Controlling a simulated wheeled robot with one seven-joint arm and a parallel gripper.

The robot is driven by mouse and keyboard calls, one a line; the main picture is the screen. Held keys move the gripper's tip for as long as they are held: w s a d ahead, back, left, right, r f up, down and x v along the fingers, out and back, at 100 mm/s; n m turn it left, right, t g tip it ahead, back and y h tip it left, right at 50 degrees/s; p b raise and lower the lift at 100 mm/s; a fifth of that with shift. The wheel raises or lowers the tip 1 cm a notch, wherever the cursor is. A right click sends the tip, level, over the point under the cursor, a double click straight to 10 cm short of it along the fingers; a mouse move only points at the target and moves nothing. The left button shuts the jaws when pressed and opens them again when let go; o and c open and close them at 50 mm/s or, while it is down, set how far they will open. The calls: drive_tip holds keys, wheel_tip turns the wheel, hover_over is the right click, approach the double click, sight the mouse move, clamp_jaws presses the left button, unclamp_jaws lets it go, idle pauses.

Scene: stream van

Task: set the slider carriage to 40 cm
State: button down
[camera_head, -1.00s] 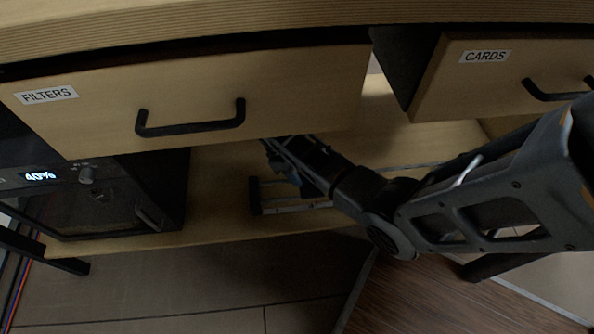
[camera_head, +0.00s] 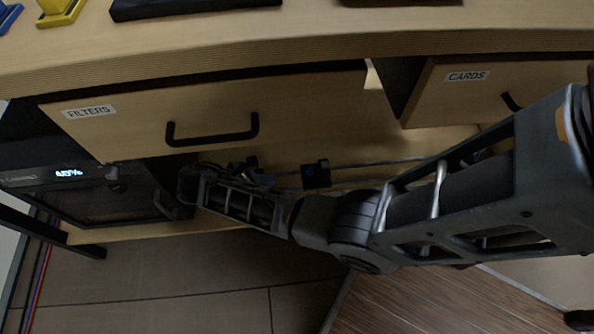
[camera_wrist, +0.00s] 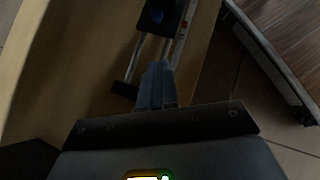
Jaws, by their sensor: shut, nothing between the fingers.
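The slider carriage (camera_head: 316,174) is a small black block on two thin metal rails on the lower shelf, under the drawers. In the wrist view, the carriage (camera_wrist: 160,16) has a blue spot and sits at the top edge, ahead of my fingertips. A scale strip (camera_wrist: 183,38) with a red mark runs beside the rails; its numbers cannot be read. My gripper (camera_wrist: 160,66) is shut and empty, with a gap between its tips and the carriage. In the head view, my gripper (camera_head: 266,180) is left of the carriage, partly hidden by my arm.
The FILTERS drawer (camera_head: 215,115) juts out above the slider, its handle (camera_head: 212,132) facing front. The CARDS drawer (camera_head: 470,90) hangs to the right. A dark box with a lit display (camera_head: 70,173) stands left on the shelf. The desk edge (camera_head: 300,45) overhangs everything.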

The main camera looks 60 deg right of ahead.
sight(307, 174)
drive_tip(key=b+x, duration=0.3)
drive_tip(key=x, duration=0.7)
drive_tip(key=shift+f+b, duration=0.15)
drive_tip(key=shift+b, duration=0.2)
drive_tip(key=shift+s+d+f, duration=0.1)
drive_tip(key=shift+s+d, duration=0.15)
drive_tip(key=shift+d, duration=0.25)
drive_tip(key=shift+s+d, duration=0.25)
drive_tip(key=shift+d, duration=0.3)
drive_tip(key=shift+s+d, duration=0.35)
drive_tip(key=shift+d, duration=0.35)
drive_tip(key=shift+s+d, duration=0.2)
drive_tip(key=shift+s, duration=0.05)
drive_tip(key=s+d+p, duration=0.8)
drive_tip(key=s+d, duration=0.9)
drive_tip(key=s, duration=0.5)
drive_tip(key=shift+w, duration=0.1)
